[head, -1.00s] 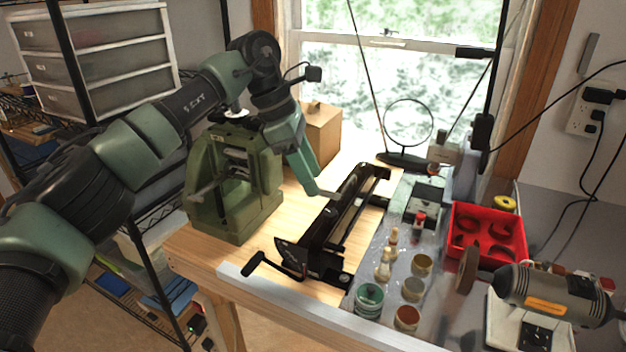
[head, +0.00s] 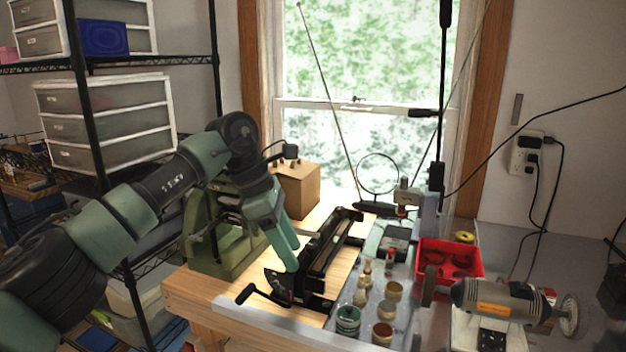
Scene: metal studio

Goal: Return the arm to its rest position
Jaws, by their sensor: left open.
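My left arm reaches in from the left of the head view. Its gripper (head: 291,262) points down over the wooden bench, just left of a black metal hand-cranked tool (head: 318,252). The gripper is open, and I see nothing held in it. The fingertips look close to the black tool, but I cannot tell whether they touch it. My right gripper is not in view.
A green machine (head: 225,245) stands behind my arm, with a cardboard box (head: 297,188) beyond it. Small jars, a red tray (head: 474,262) and a bench grinder (head: 500,299) fill the right side. A black shelf rack (head: 84,100) stands at left.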

